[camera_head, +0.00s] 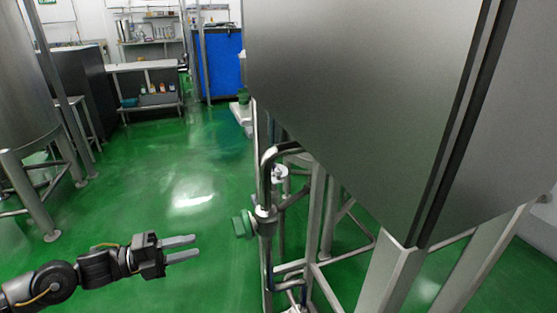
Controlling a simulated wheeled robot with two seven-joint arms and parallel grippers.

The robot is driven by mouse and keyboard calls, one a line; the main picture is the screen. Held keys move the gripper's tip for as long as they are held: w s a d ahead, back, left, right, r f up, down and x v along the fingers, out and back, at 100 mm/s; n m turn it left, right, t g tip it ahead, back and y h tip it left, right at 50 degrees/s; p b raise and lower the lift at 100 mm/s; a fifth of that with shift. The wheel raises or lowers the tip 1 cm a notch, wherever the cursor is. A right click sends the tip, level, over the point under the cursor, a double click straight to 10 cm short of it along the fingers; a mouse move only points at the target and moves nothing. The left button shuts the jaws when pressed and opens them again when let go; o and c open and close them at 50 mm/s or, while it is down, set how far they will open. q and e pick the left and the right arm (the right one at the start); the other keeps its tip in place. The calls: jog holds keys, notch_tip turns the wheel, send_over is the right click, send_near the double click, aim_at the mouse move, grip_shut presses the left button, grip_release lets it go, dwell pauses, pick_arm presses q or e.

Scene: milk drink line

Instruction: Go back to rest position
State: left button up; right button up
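My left gripper (181,248) reaches in from the lower left in the head view. Its two grey fingers point right and are apart, with nothing between them. A green valve knob (242,225) on a steel pipe (265,195) stands to the right of the fingertips, with a visible gap between them in the picture. My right gripper is not in view.
A large grey steel cabinet (350,95) on metal legs (392,275) fills the right side. A steel tank (22,90) stands at left. A bench (145,66) and a blue cabinet (223,65) are at the back. The green floor (180,165) between is clear.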

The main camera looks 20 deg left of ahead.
pick_arm(q)
jog(key=shift+w, duration=0.1)
